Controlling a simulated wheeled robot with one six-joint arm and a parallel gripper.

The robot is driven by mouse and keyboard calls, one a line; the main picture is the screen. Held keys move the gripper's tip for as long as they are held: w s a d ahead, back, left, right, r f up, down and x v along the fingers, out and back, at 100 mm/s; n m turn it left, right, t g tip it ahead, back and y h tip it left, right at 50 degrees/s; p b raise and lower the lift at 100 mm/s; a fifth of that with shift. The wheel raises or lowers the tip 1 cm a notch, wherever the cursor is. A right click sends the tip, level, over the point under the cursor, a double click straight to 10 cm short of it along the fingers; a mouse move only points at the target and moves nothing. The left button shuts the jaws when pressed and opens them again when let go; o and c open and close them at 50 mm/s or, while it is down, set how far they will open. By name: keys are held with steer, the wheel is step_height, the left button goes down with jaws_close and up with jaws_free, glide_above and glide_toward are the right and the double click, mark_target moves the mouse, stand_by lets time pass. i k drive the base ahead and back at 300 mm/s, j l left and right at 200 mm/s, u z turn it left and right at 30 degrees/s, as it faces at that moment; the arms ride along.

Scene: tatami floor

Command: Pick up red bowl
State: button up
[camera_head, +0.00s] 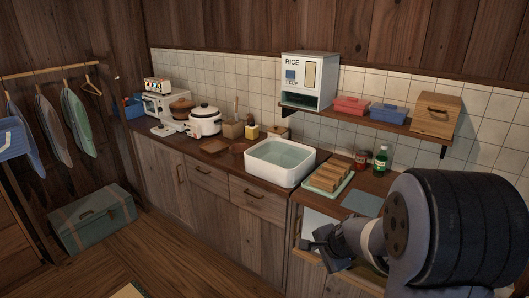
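A small reddish-brown round bowl-like thing (238,147) sits on the counter, left of the white sink basin. It is small in view, and I cannot tell for sure that it is the red bowl. A flat brown square dish (209,149) lies just left of it. My gripper (318,245) is low at the right, in front of the counter's right part, well apart from both. It is dark and seen at an angle, so I cannot tell whether it is open or shut.
The white basin (280,178) holds water. A rice cooker (204,121) and brown pot (181,110) stand behind-left. A tray with bread-like pieces (330,175) and bottles (381,158) stand right. A shelf (365,120) hangs above. Floor is free at lower left, beside a green trunk (93,222).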

mark_target(238, 149)
steer(key=i+j+z, duration=0.45)
steer(key=j+z, duration=0.25)
steer(key=i+j+z, duration=0.2)
steer(key=j+z, duration=0.15)
steer(key=i+j, duration=0.15)
steer(key=j, duration=0.3)
steer(key=i+j+z, duration=0.1)
steer(key=j, duration=0.4)
steer(key=i+j+z, duration=0.1)
steer(key=j, duration=0.35)
steer(key=i+j, duration=0.15)
steer(key=j, duration=0.35)
steer(key=i+j+z, duration=0.1)
steer(key=j, duration=0.4)
steer(key=i+j, duration=0.1)
steer(key=j, duration=0.7)
steer(key=i+j, duration=0.15)
steer(key=j, duration=0.25)
